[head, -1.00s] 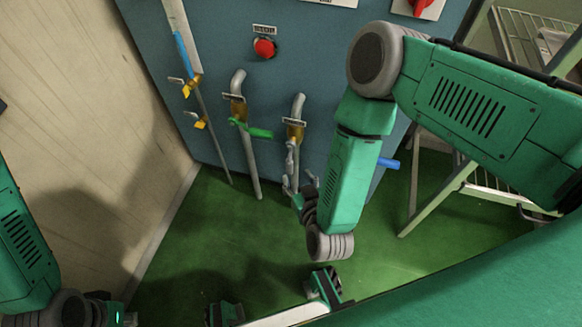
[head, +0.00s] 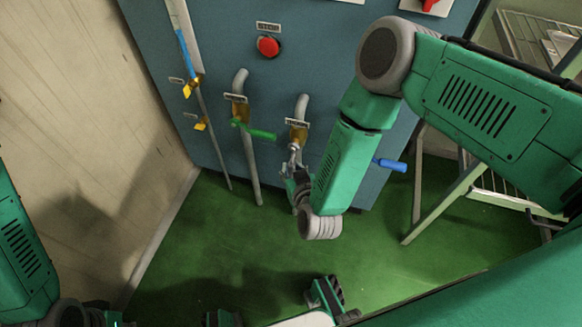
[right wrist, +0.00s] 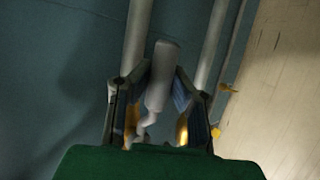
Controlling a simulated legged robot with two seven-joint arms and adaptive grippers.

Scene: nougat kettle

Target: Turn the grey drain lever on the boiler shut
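The grey drain lever (head: 293,154) hangs from the brass drain valve (head: 298,134) low on the blue boiler front, under a small label. My right gripper (head: 295,184) reaches it from below, its fingers partly hidden by the wrist. In the right wrist view the grey lever handle (right wrist: 162,75) stands between the two fingers of my right gripper (right wrist: 161,88). The fingers are apart, with narrow gaps beside the handle; contact is not clear. My left arm shows at the lower left edge of the head view, but its fingers do not show.
A green-lever valve (head: 252,130) sits just left of the drain valve. A red stop button (head: 268,46) is above, small yellow valves (head: 200,125) are at left, and a blue handle (head: 390,165) is at right. A metal rack (head: 470,180) stands right. The green floor (head: 225,245) is clear.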

